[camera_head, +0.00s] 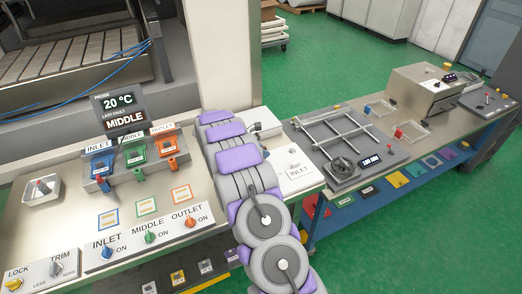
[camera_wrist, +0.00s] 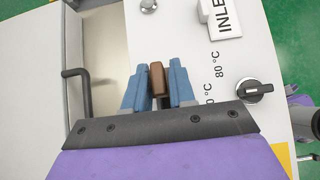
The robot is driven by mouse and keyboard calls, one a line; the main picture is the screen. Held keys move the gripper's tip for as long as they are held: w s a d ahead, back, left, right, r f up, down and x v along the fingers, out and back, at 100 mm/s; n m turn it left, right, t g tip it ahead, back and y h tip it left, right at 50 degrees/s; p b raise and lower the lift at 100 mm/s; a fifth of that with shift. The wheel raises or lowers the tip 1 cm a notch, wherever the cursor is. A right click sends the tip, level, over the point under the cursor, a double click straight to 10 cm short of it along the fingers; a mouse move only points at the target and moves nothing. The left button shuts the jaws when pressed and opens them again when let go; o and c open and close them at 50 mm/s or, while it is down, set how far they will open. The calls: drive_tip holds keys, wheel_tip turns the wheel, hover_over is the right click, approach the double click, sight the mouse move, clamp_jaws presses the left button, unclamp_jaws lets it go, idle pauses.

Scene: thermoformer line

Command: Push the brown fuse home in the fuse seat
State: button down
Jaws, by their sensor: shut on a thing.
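The brown fuse (camera_wrist: 157,79) stands between the blue fingers of my gripper (camera_wrist: 158,86) in the wrist view. The gripper is shut on it. The fuse's far end and whatever lies under it are hidden, so I cannot tell whether it touches a seat. I cannot make out the fuse seat in either view. In the head view my purple and grey arm reaches away over the bench, and it hides the gripper and fuse.
A white panel marked INLET (camera_wrist: 222,20) with a black knob (camera_wrist: 259,88) lies right of the gripper. A black handle (camera_wrist: 76,90) and a metal-lined recess (camera_wrist: 103,60) are on the left. A second bench (camera_head: 340,205) stands at right in the head view.

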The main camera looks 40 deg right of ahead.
drive_tip(key=a, duration=0.2)
drive_tip(key=a+r, duration=0.1)
drive_tip(key=a, duration=0.1)
drive_tip(key=shift+a, duration=0.1)
drive_tip(key=d, duration=0.3)
drive_tip(key=d+p, duration=0.1)
drive_tip(key=shift+d+f, duration=0.25)
drive_tip(key=shift+f, duration=0.15)
drive_tip(key=shift+a+r+p, duration=0.2)
drive_tip(key=shift+a+r, duration=0.05)
drive_tip(key=shift+a, duration=0.35)
drive_tip(key=shift+a+r+p, duration=0.15)
drive_tip(key=shift+a+r, duration=0.05)
drive_tip(key=shift+a, duration=0.35)
drive_tip(key=shift+d+f, duration=0.2)
drive_tip(key=shift+d, duration=0.55)
drive_tip(key=shift+d+f, duration=0.2)
drive_tip(key=shift+d, duration=0.5)
drive_tip(key=shift+a+r, duration=0.25)
drive_tip(key=shift+a, duration=1.2)
drive_tip(key=shift+d+f, duration=0.2)
drive_tip(key=shift+d, duration=0.35)
drive_tip(key=shift+a+r, duration=0.2)
drive_tip(key=shift+a, duration=1.3)
drive_tip(key=shift+d+f, duration=0.15)
drive_tip(key=shift+d, duration=0.35)
